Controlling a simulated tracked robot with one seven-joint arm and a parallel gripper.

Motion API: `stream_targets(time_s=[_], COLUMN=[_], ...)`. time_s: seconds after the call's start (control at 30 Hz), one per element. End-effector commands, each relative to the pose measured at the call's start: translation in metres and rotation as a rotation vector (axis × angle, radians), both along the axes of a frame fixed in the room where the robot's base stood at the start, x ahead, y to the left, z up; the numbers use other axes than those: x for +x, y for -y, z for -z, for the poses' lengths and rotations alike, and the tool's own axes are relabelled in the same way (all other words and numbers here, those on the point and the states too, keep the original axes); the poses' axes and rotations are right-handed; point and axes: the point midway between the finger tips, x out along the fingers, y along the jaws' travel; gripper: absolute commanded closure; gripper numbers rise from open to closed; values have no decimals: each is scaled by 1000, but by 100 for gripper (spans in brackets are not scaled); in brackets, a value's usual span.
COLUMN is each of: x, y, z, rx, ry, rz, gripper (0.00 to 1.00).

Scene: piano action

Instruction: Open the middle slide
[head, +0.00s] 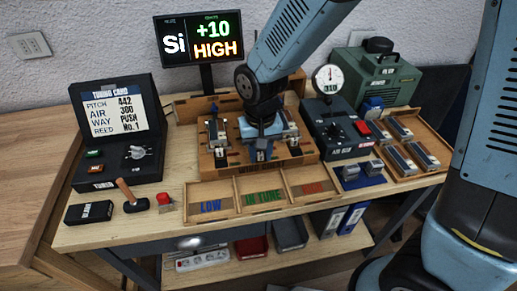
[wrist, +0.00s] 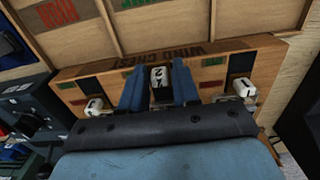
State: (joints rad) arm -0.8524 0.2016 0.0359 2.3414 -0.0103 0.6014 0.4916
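The wind chest (head: 232,161) is a wooden box in the middle of the bench. Its middle slide has a white tab marked 2 (head: 262,156), which also shows in the wrist view (wrist: 158,78). My gripper (head: 261,135) is over the middle of the chest. In the wrist view its two blue fingers (wrist: 158,85) stand on either side of the 2 tab, with narrow gaps visible. The outer white tabs show at the left (wrist: 93,106) and right (wrist: 246,87) of the wrist view. The rear of the middle slide is hidden by my gripper.
A tray with LOW, IN TUNE and a red-marked compartment (head: 238,211) lies in front of the chest. A gauge box (head: 335,130) stands at the right, a tuning card unit (head: 118,130) at the left. A screen (head: 200,39) behind reads Si, +10, HIGH.

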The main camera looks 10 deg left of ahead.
Motion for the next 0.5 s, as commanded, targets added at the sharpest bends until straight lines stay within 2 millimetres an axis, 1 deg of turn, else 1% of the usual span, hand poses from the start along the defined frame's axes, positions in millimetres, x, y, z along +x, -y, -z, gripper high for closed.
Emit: stream_targets(time_s=[0.03,0.13,0.17,0.37,0.5], x=[1,1,1,2,2], y=[0,0,0,0,0], z=[0,0,0,0,-6], rx=[0,0,1,1,2], ry=[1,1,2,2,3], rz=[1,1,2,2,2], gripper=[64,55,53,53,53])
